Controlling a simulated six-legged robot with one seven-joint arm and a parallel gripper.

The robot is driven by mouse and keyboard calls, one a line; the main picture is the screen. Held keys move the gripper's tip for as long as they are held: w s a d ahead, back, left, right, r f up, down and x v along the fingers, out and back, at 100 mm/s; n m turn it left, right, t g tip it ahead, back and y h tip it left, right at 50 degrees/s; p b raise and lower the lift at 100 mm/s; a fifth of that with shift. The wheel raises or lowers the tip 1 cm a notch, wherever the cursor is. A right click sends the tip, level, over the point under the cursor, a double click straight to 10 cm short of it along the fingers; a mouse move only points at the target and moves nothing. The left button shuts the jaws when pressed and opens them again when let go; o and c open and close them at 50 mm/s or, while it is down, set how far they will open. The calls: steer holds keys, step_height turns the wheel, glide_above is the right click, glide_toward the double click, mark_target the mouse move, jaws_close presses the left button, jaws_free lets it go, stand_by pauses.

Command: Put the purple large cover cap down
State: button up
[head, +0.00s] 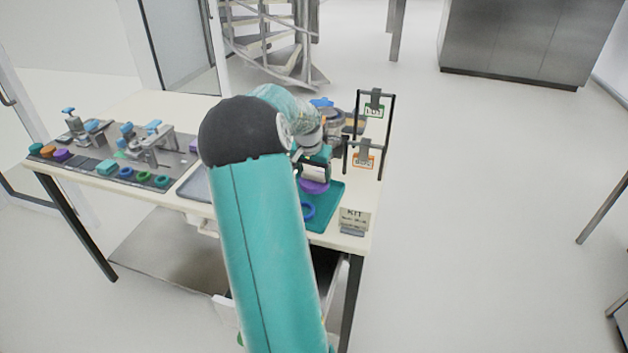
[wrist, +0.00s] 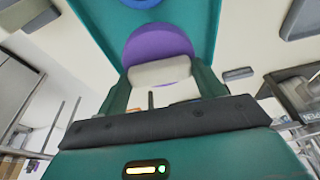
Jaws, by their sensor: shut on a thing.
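The purple large cover cap (head: 314,187) is held in my gripper (head: 314,173) over the teal tray (head: 331,208) at the table's right end. In the wrist view the round purple cap (wrist: 160,42) shows just beyond the pale pad between the fingers of my gripper (wrist: 160,73). The teal tray (wrist: 202,22) fills the background behind it. A blue ring (head: 308,211) lies on the tray near the cap. Whether the cap touches the tray is not clear. My arm hides part of the table.
A small KIT sign (head: 354,218) stands right of the tray, by the table edge. A black frame with hanging tags (head: 372,109) rises behind. A grey tray (head: 190,186) lies left of my arm. A dark mat (head: 97,166) at left carries several coloured caps and fixtures.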

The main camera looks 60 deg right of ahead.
mark_target(314, 180)
steer(key=shift+d+f, duration=0.2)
steer(key=shift+d, duration=0.05)
steer(key=shift+a+x, duration=0.15)
steer(key=shift+x, duration=0.7)
steer(key=shift+a+x, duration=0.15)
steer(key=shift+x, duration=0.7)
steer(key=shift+w+f, duration=0.1)
steer(key=shift+f, duration=0.05)
steer(key=o, duration=1)
steer(key=shift+f, duration=0.1)
